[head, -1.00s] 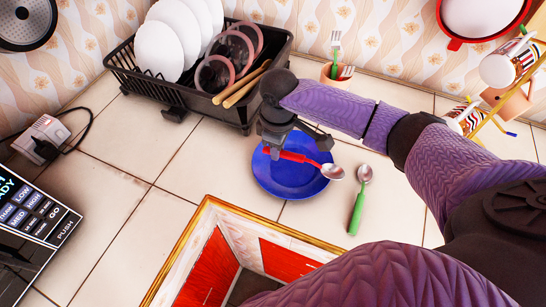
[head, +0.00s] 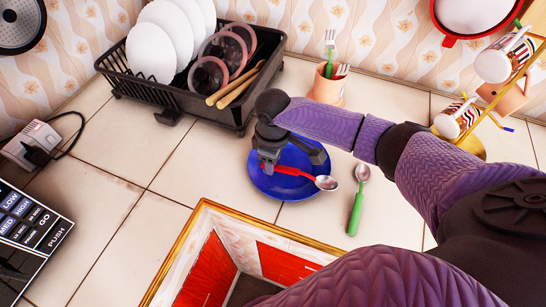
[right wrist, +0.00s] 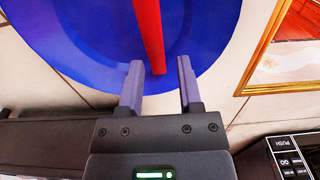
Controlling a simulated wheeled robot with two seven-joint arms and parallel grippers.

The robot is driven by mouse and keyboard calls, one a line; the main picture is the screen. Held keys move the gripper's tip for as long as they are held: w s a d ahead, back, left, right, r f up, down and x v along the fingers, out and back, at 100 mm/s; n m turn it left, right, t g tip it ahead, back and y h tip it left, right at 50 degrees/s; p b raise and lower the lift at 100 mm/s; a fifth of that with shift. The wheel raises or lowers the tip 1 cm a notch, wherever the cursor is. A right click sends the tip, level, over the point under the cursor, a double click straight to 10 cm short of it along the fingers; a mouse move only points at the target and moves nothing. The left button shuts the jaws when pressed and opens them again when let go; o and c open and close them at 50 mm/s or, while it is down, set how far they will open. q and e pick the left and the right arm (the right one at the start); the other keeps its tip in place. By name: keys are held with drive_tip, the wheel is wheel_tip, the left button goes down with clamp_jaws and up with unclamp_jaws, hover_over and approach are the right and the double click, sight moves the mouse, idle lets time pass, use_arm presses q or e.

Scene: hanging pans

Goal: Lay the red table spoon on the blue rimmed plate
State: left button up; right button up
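The red table spoon has a red handle (head: 291,171) and a silver bowl (head: 327,183). It lies across the blue rimmed plate (head: 275,190), with its bowl at the plate's right rim. My right gripper (head: 268,166) is low over the plate's left part, at the handle end. In the right wrist view its two fingers (right wrist: 160,80) are apart, with the red handle (right wrist: 149,35) between them and gaps on both sides. The blue plate (right wrist: 90,45) is beneath. The gripper partly hides the handle end in the head view. My left gripper is not in view.
A green-handled spoon (head: 356,210) lies right of the plate. A black dish rack (head: 180,101) with plates stands behind left, and a cup of cutlery (head: 327,90) behind. A gold-edged opening (head: 185,232) lies in front. Tiles left of the plate are clear.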

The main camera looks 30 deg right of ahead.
drive_tip(key=shift+o, duration=0.5)
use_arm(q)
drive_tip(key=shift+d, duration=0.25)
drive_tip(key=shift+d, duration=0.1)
use_arm(e)
drive_tip(key=shift+r, duration=0.1)
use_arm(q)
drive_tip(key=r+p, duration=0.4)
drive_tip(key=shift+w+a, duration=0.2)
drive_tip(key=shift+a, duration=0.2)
use_arm(e)
wheel_tip(320, 180, up, 13)
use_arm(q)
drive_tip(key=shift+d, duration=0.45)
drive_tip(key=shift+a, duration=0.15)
